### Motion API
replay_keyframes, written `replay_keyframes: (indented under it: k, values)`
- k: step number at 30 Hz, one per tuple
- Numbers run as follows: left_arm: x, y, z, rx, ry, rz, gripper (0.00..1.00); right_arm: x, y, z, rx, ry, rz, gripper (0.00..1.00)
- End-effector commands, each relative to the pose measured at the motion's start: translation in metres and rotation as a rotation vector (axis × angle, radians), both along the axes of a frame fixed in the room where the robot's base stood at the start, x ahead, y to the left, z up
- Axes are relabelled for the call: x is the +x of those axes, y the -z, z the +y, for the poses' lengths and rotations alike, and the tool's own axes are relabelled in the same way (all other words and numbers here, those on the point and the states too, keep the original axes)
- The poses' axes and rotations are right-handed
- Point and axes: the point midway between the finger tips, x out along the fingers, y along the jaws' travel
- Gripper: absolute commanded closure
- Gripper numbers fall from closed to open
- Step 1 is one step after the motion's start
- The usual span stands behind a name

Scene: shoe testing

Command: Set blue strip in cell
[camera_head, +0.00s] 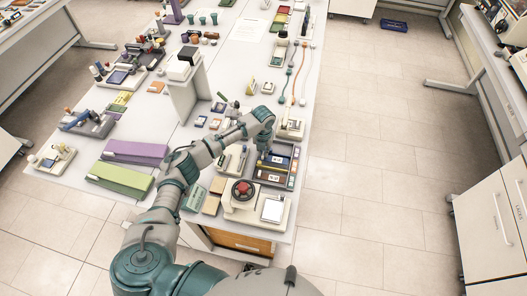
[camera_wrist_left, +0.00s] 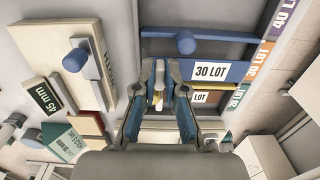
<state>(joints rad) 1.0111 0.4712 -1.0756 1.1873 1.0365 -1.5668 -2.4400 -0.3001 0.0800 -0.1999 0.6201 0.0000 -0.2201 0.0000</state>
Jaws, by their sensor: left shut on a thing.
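The blue strip (camera_wrist_left: 237,71) carries a white "30 LOT" label and lies beside my left fingertips in the left wrist view. It also shows in the head view (camera_head: 285,161), at the tray. In the head view the gripper (camera_head: 262,151) is at the tray's left side. The dark tray (camera_head: 293,183) has cells and coloured edge labels. I cannot tell whether the strip rests fully in a cell. My right gripper is not in view.
A device with a red knob (camera_head: 242,188) stands just in front of the tray. A purple block (camera_head: 135,152) and a green block (camera_head: 120,178) lie to the left. A white stand (camera_head: 186,92) rises behind my arm. The table's right edge is close to the tray.

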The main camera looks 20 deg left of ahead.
Motion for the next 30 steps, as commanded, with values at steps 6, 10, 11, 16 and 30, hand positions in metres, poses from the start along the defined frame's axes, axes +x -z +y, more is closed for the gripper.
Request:
replay_keyframes:
  k: [6, 10, 11, 16, 30]
  values:
    - [-0.0002, -0.0008, -0.0001, 0.0, 0.0, 0.001, 1.0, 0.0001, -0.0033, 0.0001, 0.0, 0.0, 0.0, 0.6]
    - [-0.0001, -0.0005, -0.0001, -0.001, 0.0, 0.001, 1.0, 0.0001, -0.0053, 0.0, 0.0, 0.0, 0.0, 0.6]
    - [-0.0001, -0.0003, 0.0, -0.001, 0.0, 0.0, 1.0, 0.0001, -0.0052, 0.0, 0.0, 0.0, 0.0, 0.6]
    - [0.0, 0.0002, 0.0001, 0.0, 0.0, 0.0, 1.0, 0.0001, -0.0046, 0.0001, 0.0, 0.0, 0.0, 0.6]
    - [0.0, 0.0091, 0.0001, 0.0, 0.0, 0.001, 1.0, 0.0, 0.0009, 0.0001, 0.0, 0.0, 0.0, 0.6]
